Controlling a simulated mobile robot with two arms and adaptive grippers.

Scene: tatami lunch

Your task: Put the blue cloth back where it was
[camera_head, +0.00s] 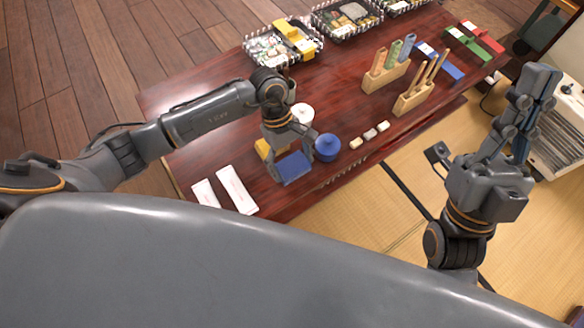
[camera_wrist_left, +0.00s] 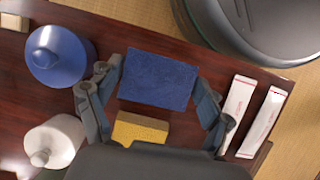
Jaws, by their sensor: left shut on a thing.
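The blue cloth (camera_head: 292,168) is a folded rectangle near the front edge of the dark red table. My left gripper (camera_head: 291,160) is shut on it. In the left wrist view the blue cloth (camera_wrist_left: 158,80) lies between the two fingers of my left gripper (camera_wrist_left: 165,95), spanning most of the gap. I cannot tell whether it touches the table. A yellow block-like piece, perhaps a cloth or sponge (camera_wrist_left: 140,129), lies right beside it, partly hidden by the gripper. My right gripper (camera_head: 533,95) is raised beyond the table's right side, away from the cloth; its fingers look empty.
A blue lidded pot (camera_head: 327,148) stands close right of the cloth, with a white pot (camera_head: 303,113) behind. Two white paper packets (camera_head: 237,190) lie left. Small blocks (camera_head: 369,134), wooden holders (camera_head: 386,77) and lunch boxes (camera_head: 284,44) stand farther off. Mid-left table is bare.

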